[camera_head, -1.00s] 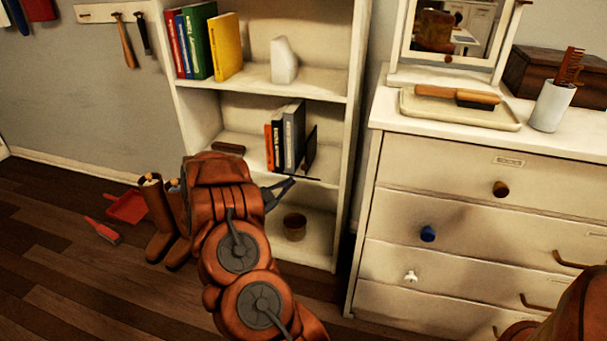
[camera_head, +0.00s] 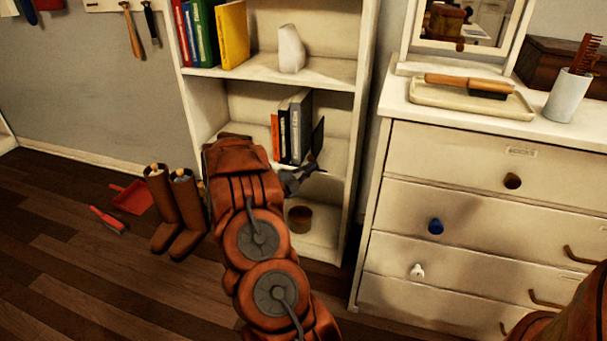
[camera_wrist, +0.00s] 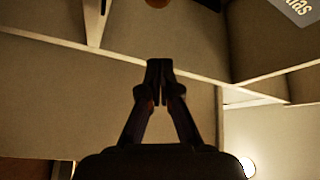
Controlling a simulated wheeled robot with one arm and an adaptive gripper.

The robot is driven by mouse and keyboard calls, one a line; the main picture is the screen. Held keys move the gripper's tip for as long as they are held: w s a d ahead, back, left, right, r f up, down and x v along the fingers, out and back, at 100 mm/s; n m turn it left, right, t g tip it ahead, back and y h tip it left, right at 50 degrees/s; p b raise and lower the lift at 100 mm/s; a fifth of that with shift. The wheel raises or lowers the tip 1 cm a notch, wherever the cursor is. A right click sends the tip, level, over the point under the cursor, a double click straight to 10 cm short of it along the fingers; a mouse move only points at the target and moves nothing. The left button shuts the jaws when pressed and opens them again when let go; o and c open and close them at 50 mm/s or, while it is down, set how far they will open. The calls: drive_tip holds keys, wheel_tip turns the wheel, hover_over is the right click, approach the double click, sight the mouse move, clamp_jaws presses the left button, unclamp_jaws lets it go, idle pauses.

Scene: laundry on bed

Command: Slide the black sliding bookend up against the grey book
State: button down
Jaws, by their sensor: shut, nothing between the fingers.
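The black sliding bookend (camera_head: 318,136) stands upright on the middle shelf, just right of the grey book (camera_head: 302,125). I cannot tell the gap between them. The grey book is the rightmost of a short row, beside a black book (camera_head: 284,135) and an orange book (camera_head: 275,137). My gripper (camera_head: 312,169) is at the front of that shelf, below the bookend's plate, and hides its lower part. In the wrist view my gripper (camera_wrist: 160,65) is shut with empty fingertips. The bookend cannot be made out there; I cannot tell whether the gripper touches it.
The bookcase's right side wall (camera_head: 361,130) stands right of the bookend. The upper shelf board (camera_head: 265,72) is above, carrying books and a white ornament (camera_head: 290,48). A brown pot (camera_head: 299,219) sits on the lower shelf. Boots (camera_head: 175,212) stand left; the dresser (camera_head: 460,200) is right.

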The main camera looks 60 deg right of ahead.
drive_tip(key=d, duration=0.1)
drive_tip(key=w+d+b, duration=0.1)
drive_tip(key=d, duration=0.1)
drive_tip(key=w+d+f+b, duration=0.1)
drive_tip(key=shift+w+d, duration=0.15)
drive_tip(key=shift+d, duration=0.25)
drive_tip(key=shift+w, duration=0.1)
idle(0.4)
